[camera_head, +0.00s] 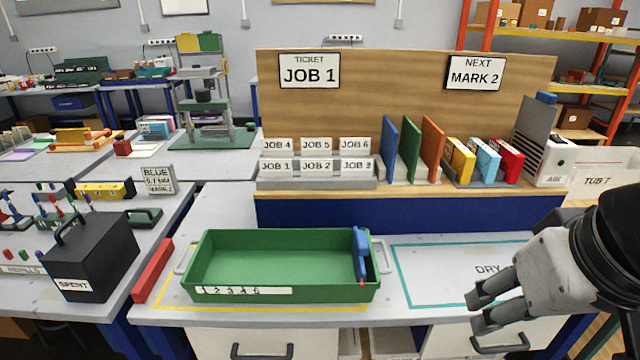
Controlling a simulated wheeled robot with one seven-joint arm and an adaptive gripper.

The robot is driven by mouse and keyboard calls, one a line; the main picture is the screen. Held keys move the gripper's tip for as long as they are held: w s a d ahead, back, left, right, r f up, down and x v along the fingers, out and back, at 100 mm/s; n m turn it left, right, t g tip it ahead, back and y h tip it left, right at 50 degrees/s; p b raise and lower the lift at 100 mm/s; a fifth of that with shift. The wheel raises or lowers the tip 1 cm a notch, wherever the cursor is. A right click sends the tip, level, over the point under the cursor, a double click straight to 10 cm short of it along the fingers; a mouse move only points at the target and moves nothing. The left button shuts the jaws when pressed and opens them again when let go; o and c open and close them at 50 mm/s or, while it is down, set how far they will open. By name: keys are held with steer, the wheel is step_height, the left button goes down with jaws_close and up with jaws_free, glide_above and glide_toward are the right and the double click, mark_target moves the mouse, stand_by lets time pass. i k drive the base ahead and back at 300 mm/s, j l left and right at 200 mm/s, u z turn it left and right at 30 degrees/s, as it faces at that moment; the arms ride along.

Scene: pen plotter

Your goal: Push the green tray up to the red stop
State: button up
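The green tray (215,270) stands on the light grey bench top, over a yellow outlined area. It has a metal handle at each end, a numbered white strip on its front wall, and a blue item (360,252) at its right end. The red stop (152,271) is a red bar on the bench to the left of the tray. A small gap shows between the bar and the tray's left handle. My gripper (488,308) is at the lower right, well right of the tray, over the area marked DRY. Its fingers are apart with nothing between them.
A teal outlined area marked DRY (420,265) lies right of the tray and is bare apart from my arm above it. A wooden board (400,75) with a raised shelf of cards and coloured holders stands behind. A black SPENT box (95,255) is at the left.

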mark_target(303, 265)
steer(key=i+j, duration=0.25)
steer(key=j, duration=0.15)
steer(key=i+j, duration=0.25)
steer(key=j, duration=0.15)
steer(key=i+j, duration=0.25)
steer(key=j, duration=0.15)
steer(key=u, duration=0.05)
